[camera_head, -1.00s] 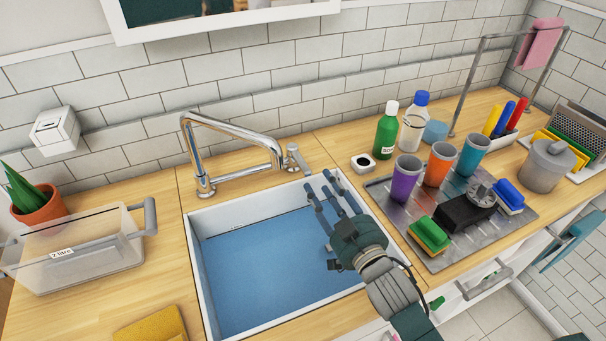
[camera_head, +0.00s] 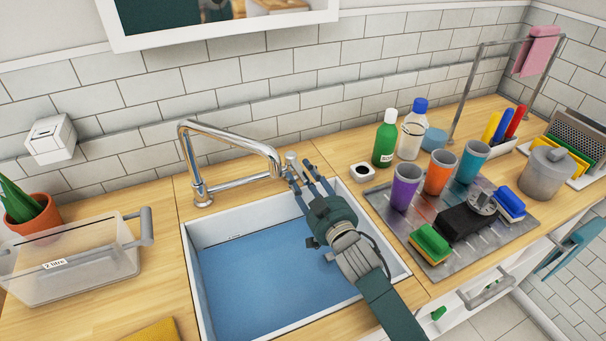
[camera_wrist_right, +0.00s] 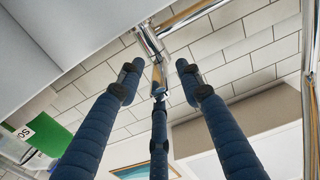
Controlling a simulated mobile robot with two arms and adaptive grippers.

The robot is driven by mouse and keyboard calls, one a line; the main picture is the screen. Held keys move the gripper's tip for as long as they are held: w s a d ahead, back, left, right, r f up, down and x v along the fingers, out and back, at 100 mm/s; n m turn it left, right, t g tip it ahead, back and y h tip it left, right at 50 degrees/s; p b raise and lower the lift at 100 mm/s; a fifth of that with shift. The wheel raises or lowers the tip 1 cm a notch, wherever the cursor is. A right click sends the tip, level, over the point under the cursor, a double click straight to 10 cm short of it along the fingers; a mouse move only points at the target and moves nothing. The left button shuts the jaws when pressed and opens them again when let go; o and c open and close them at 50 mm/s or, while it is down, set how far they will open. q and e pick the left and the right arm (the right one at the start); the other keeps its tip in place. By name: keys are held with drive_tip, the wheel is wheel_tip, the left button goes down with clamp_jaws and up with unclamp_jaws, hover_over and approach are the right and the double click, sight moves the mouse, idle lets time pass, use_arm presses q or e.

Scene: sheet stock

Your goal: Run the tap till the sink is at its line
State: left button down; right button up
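The white sink (camera_head: 193,262) holds blue water (camera_head: 260,285). A small dark mark (camera_head: 236,237) shows on its back wall, close above the water's edge. The chrome tap (camera_head: 230,135) stands behind the sink with its spout reaching right; I see no stream from it. The tap's lever (camera_head: 291,158) stands right of the spout, partly hidden by my fingers. My right gripper (camera_head: 308,168) is open at the lever, its fingers spread. In the right wrist view the lever (camera_wrist_right: 157,82) shows between the fingertips; I cannot tell whether they touch. My left gripper is not in view.
A clear tub (camera_head: 80,265) and a potted plant (camera_head: 30,207) stand left of the sink. Right of it, a metal drainer (camera_head: 400,222) bears cups, sponges and a dark block. A green bottle (camera_head: 385,143) and a white bottle (camera_head: 411,135) stand behind the drainer.

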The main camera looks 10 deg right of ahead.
drive_tip(key=shift+w, duration=0.25)
clamp_jaws()
drive_tip(key=shift+r, duration=0.1)
